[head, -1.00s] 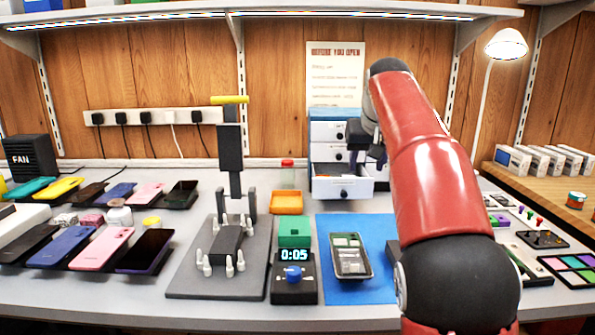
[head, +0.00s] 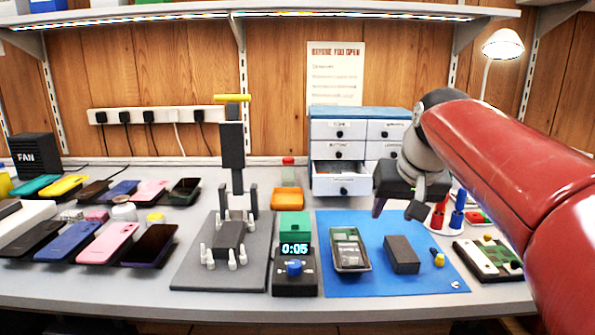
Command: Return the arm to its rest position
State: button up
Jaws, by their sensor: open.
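My red arm (head: 500,155) comes in from the right of the head view and reaches back over the bench. My gripper (head: 397,211) is open, with its two fingers pointing down above the back right of the blue mat (head: 385,284). Nothing shows between the fingers. It hangs in front of the right side of the drawer cabinet (head: 338,131) and hides part of it.
An opened phone (head: 348,250), a dark block (head: 401,254) and a small yellow-and-blue item (head: 438,257) lie on the mat. A timer (head: 294,270) and a press (head: 231,170) stand to its left. One cabinet drawer (head: 341,185) sticks out. A green board (head: 487,257) lies at right.

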jog(key=s+a+f, duration=0.2)
jog(key=s+f, duration=1.5)
jog(key=s, duration=0.4)
jog(key=shift+s+f+n+h, duration=0.25)
jog(key=shift+f+n+h, duration=0.05)
jog(key=shift+f+h, duration=0.1)
jog(key=shift+r, duration=0.1)
